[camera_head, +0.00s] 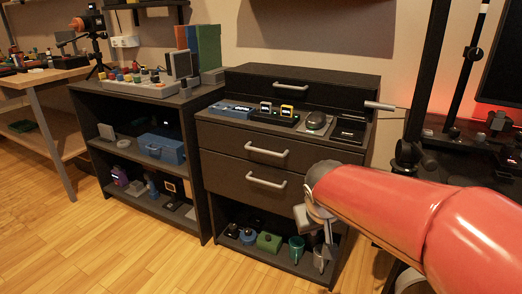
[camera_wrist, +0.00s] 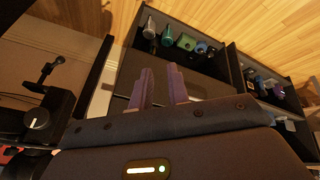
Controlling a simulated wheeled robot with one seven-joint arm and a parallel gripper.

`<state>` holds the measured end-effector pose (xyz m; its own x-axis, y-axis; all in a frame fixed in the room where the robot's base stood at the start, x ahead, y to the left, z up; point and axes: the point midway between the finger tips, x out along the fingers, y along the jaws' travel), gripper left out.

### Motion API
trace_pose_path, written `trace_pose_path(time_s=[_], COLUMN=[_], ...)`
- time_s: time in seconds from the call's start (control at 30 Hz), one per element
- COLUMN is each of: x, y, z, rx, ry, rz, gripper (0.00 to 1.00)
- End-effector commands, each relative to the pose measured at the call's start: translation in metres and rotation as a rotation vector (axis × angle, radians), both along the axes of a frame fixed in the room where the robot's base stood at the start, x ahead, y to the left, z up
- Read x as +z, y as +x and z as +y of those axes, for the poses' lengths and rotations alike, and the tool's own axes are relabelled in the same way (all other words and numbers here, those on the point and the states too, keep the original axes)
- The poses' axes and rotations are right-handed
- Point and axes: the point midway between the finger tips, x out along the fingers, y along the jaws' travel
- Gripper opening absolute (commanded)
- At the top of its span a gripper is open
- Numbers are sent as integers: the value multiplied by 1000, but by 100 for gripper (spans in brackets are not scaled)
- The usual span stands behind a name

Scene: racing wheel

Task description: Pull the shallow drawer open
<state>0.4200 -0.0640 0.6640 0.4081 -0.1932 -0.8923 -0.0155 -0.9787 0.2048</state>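A dark cabinet (camera_head: 214,180) in the head view has two stacked drawers: an upper one with a grey bar handle (camera_head: 266,151) and a lower one with a similar handle (camera_head: 266,182). A black chest on top has another drawer with a handle (camera_head: 291,86). All three look closed; I cannot tell for sure which is the shallow drawer. My gripper (camera_head: 322,225) is at the cabinet's front right, below and right of the lower handle. In the wrist view my gripper (camera_wrist: 160,86) has its two fingers apart, with no handle visible between them. My red arm hides the cabinet's lower right.
A second shelf unit (camera_head: 208,215) stands at left. A dark rig (camera_head: 410,150) is close at right. The wooden floor (camera_head: 130,255) in front is clear.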

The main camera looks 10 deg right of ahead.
Motion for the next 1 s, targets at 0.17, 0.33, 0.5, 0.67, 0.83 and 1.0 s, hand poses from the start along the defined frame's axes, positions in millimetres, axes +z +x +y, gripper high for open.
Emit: trace_pose_path(time_s=[0.17,0.33,0.5,0.67,0.83,1.0], x=[-15,-26,-19,0,18,23], y=[56,128,200,254,284,294], z=[-13,-18,1,48,97,112], rx=[21,87,214,367,488,529], ry=[-147,-391,-682,-943,-1122,-1179], rz=[16,-3,-63,-143,-208,-229], gripper=[17,17,17,17,17,17])
